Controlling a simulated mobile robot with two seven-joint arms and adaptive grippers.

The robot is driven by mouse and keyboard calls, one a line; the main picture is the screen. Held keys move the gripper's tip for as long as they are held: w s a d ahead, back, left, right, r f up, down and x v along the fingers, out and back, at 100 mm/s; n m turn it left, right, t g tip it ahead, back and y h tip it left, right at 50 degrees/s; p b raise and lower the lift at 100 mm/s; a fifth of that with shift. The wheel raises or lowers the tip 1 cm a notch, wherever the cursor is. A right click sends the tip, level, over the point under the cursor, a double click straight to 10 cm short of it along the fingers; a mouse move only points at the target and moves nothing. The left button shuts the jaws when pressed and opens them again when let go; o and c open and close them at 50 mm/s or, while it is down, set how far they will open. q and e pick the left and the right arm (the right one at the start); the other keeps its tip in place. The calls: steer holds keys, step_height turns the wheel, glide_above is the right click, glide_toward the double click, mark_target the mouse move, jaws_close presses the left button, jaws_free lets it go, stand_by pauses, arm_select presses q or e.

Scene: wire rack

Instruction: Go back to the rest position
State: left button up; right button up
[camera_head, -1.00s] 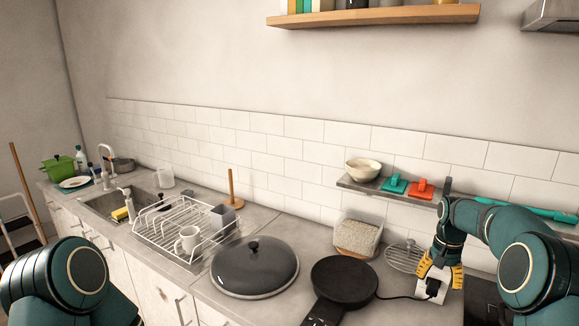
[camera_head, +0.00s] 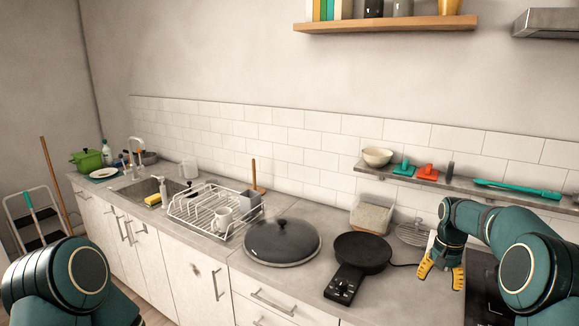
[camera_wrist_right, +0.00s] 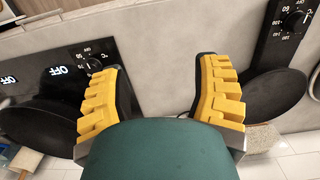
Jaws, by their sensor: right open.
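My right gripper (camera_head: 441,282) is open and empty over the right end of the counter. In the right wrist view its yellow-padded fingers (camera_wrist_right: 158,72) are spread apart with bare grey counter between them. My right arm comes in from the right edge. My left arm shows only as a teal link at the lower left; its gripper is out of view. The wire dish rack (camera_head: 190,212) stands on the counter beside the sink, with a white mug (camera_head: 222,218) in it.
A lidded pan (camera_head: 282,240) and a black hot plate (camera_head: 362,253) with a cable stand left of my right gripper. A dark hob (camera_head: 484,290) lies to its right. A low wall shelf (camera_head: 460,185) with utensils is behind my right arm. A partly hidden white object (camera_head: 431,243) is behind the gripper.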

steer(key=s+a+f+n+y+b, duration=0.1)
steer(key=s+a+f, duration=0.2)
steer(key=a+f, duration=0.4)
steer(key=s+a+f+n+t+y+b, duration=0.1)
steer(key=s+a+f, duration=0.3)
steer(key=f, duration=0.5)
steer(key=s+a+f+n+b, duration=0.1)
steer(key=s+a+f+b, duration=0.1)
steer(key=a+f, duration=0.55)
steer(key=s+a+f, duration=0.2)
steer(key=s+a, duration=0.1)
steer(key=s, duration=0.3)
steer(key=s+a+f+n+t+y+b, duration=0.1)
steer(key=s+a+f, duration=0.1)
steer(key=s, duration=0.4)
steer(key=s+a+f+b, duration=0.1)
steer(key=s+a+f, duration=0.1)
steer(key=s+a, duration=0.3)
steer(key=shift+s+f+y, duration=0.4)
steer(key=shift+s, duration=0.45)
steer(key=shift+a, duration=0.1)
steer(key=shift+c, duration=1.5)
